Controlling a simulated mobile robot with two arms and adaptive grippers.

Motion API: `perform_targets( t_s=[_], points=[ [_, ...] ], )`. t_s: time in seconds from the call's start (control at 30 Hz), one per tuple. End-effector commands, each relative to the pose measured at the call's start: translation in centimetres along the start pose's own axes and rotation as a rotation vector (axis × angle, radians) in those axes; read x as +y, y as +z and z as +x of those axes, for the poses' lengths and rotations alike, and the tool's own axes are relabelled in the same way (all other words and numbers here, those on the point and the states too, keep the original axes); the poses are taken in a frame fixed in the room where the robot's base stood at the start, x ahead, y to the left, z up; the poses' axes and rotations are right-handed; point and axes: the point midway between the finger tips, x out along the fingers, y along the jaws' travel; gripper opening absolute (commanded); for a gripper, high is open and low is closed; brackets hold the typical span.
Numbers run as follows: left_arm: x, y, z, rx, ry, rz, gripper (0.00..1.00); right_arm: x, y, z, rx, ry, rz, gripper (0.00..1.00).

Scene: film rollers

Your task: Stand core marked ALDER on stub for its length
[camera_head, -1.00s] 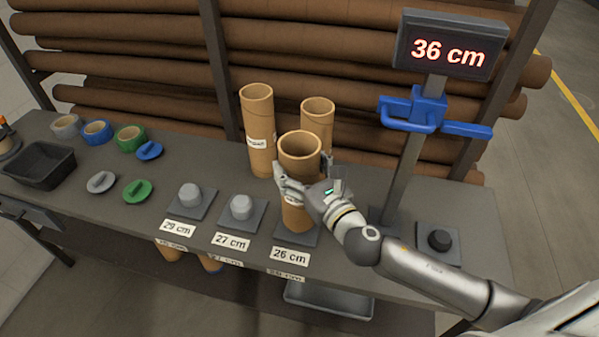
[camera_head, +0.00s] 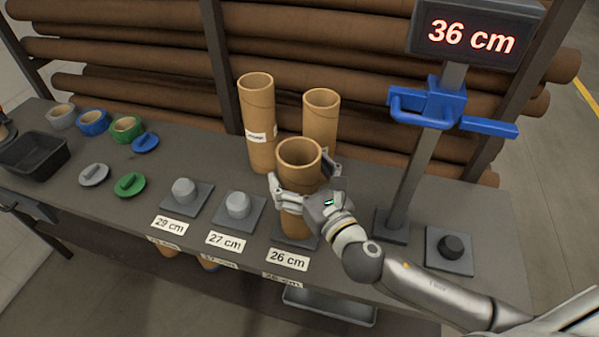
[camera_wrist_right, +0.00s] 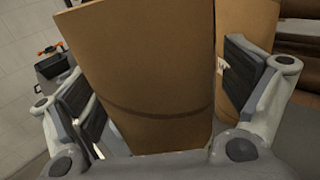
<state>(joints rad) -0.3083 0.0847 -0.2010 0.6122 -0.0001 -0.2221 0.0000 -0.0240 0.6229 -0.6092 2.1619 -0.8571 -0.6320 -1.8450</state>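A brown cardboard core (camera_head: 298,163) stands upright at the stub plate (camera_head: 289,241) with the 26 cm card; the stub itself is hidden. My right gripper (camera_head: 304,180) is around this core, with a finger on each side. In the right wrist view the core (camera_wrist_right: 150,80) is between the pads, and a gap shows at the right pad. The fingers look open. No name can be read on this core. Two more cores stand behind: one at left (camera_head: 257,110) with a label too small to read, one at right (camera_head: 321,112). My left gripper is not in view.
Empty stubs stand at 29 cm (camera_head: 184,190) and 27 cm (camera_head: 238,205). A measuring post with blue arms (camera_head: 428,104) reads 36 cm, and a dark stub (camera_head: 451,247) is right of it. Tape rolls, caps and a black bin (camera_head: 35,157) are at left.

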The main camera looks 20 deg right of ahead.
Motion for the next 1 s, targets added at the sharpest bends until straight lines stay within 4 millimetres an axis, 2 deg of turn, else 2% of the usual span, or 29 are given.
perform_targets(
  t_s=[0.37, 0.47, 0.8, 1.0],
  points=[
    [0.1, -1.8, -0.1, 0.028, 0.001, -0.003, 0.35, 0.0, 0.3, -0.2, 0.000, 0.001, -0.001, 0.97],
    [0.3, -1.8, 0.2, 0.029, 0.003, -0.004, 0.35, 0.0, 0.1, -1.4, 0.002, 0.002, 0.000, 0.97],
    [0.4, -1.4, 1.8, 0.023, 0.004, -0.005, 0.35, 0.0, -0.1, -7.3, 0.004, 0.002, -0.001, 0.97],
    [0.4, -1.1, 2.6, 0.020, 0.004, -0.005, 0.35, 0.0, 0.0, -10.0, 0.002, 0.000, 0.000, 0.97]
  ],
)
